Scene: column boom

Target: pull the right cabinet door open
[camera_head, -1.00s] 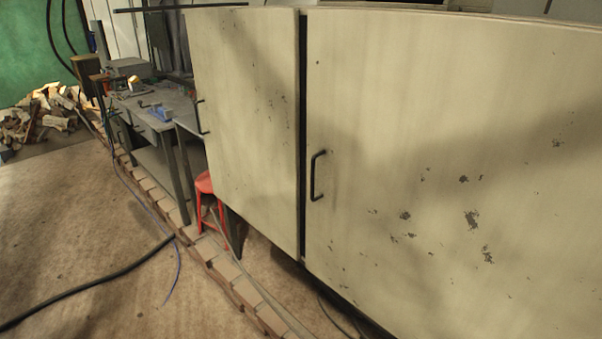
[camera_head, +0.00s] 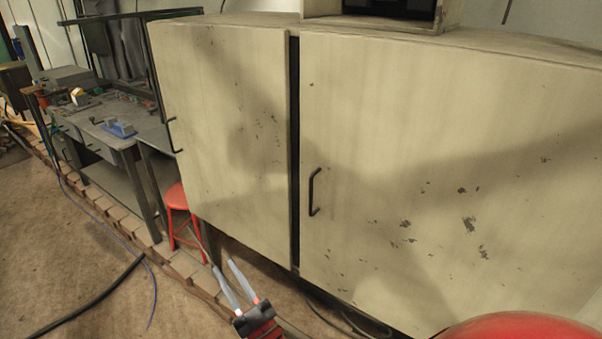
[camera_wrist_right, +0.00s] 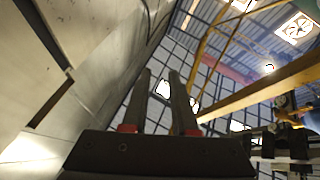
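The right cabinet door (camera_head: 400,130) is a large cream panel with dark chipped spots, and it looks closed. Its black bar handle (camera_head: 313,192) is upright near the door's left edge. The left cabinet door (camera_head: 225,120) is beside it, with a dark narrow gap between them. My right gripper (camera_head: 223,265) is low in the head view, below and left of the handle and apart from it. Its two fingers are spread with nothing between them. The fingers also show open in the right wrist view (camera_wrist_right: 160,73), with pale panels to their left. My left gripper is not in view.
A red stool (camera_head: 178,212) stands by the cabinet's left end, near a grey workbench (camera_head: 105,145) with tools. A row of bricks (camera_head: 125,225) and dark cables (camera_head: 95,295) lie on the floor. A box (camera_head: 385,18) sits on the cabinet top.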

